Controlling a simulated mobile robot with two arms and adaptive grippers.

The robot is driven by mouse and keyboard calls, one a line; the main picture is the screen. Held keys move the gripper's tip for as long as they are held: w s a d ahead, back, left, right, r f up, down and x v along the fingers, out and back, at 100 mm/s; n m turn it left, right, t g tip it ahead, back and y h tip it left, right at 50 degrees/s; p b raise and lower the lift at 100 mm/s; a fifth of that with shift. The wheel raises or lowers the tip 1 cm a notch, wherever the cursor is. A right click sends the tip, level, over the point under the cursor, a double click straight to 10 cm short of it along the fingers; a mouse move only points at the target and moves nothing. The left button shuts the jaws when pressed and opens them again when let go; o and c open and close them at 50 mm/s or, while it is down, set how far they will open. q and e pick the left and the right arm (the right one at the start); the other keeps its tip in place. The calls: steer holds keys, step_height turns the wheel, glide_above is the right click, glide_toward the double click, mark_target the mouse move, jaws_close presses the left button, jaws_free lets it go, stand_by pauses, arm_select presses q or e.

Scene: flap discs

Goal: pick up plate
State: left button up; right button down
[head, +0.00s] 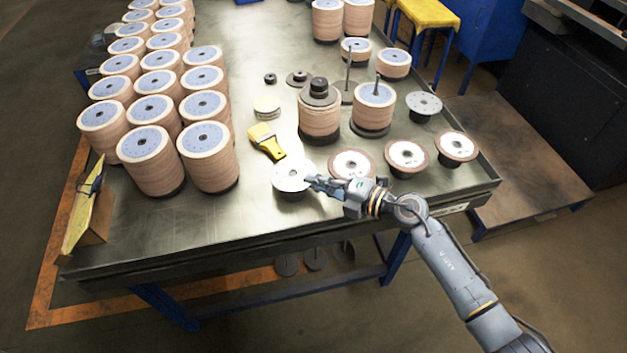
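A round light-grey plate (292,175) with a centre hole sits on a low dark support near the table's front edge. My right gripper (312,181) reaches in from the right, with its fingertips at the plate's right rim. I cannot tell whether the fingers are closed on the rim or only beside it. A similar grey plate (424,103) sits farther back at the right. My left gripper is not in view.
Reddish-rimmed discs (406,155) stand in a row along the front right of the metal table (245,215). Tall disc stacks (208,150) fill the left side. Upright rods rise from stacks behind. Bare tabletop lies left of the plate.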

step_height(320, 180, up, 2)
steer(key=shift+r+p, duration=0.15)
steer(key=shift+p, duration=0.8)
steer(key=shift+s+d, duration=0.15)
steer(key=shift+d, duration=0.15)
steer(key=r+p+v, duration=0.2)
steer(key=p+v, duration=0.2)
steer(key=v, duration=1)
steer(key=shift+a, duration=0.1)
